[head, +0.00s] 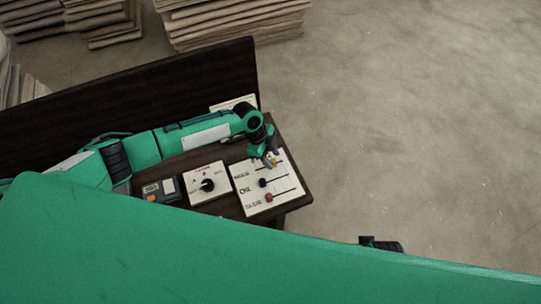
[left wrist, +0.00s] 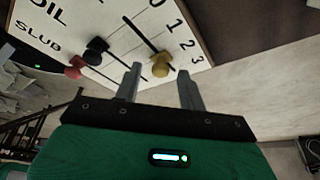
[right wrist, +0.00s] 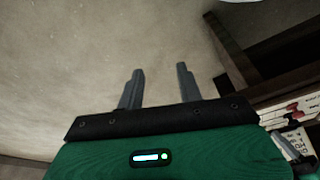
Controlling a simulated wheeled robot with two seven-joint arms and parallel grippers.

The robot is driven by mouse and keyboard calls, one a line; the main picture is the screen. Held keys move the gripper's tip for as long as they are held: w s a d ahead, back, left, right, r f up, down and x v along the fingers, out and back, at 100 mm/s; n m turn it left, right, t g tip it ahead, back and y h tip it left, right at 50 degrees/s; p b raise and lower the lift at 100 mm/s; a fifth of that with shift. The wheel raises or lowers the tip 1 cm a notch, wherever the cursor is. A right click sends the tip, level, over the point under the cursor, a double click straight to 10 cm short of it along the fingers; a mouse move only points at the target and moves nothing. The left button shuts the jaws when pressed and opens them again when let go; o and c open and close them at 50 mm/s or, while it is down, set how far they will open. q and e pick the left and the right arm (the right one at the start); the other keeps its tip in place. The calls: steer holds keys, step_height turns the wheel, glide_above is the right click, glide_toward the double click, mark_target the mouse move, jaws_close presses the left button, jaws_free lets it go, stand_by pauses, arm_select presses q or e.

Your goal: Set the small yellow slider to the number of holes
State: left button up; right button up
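The white slider panel (head: 245,203) lies on the dark table, with rows marked OIL and SLUB and a top row partly behind my gripper. In the left wrist view the small yellow slider (left wrist: 161,66) sits toward the lower end of its slot, beside the digits 2 and 3; I cannot tell its exact mark. My left gripper (head: 270,161) is over that row. In the left wrist view its open fingers (left wrist: 160,84) point at the yellow knob, one on each side, with no contact visible. My right gripper (right wrist: 160,88) is open and empty, above bare floor.
A black slider (left wrist: 97,46) and a red slider (left wrist: 74,72) share the panel. A white dial panel (head: 207,184) and a small dark device (head: 161,190) stand to its left. A dark upright board (head: 160,90) runs behind. Stacked cloth (head: 235,20) lies farther back.

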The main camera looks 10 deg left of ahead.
arm_select(q)
steer(key=p+v, duration=0.1)
steer(key=v, duration=1.2)
steer(key=shift+r, duration=0.4)
arm_select(e)
steer(key=shift+s+f, duration=0.2)
steer(key=shift+f, duration=0.95)
steer(key=shift+w+a, duration=0.1)
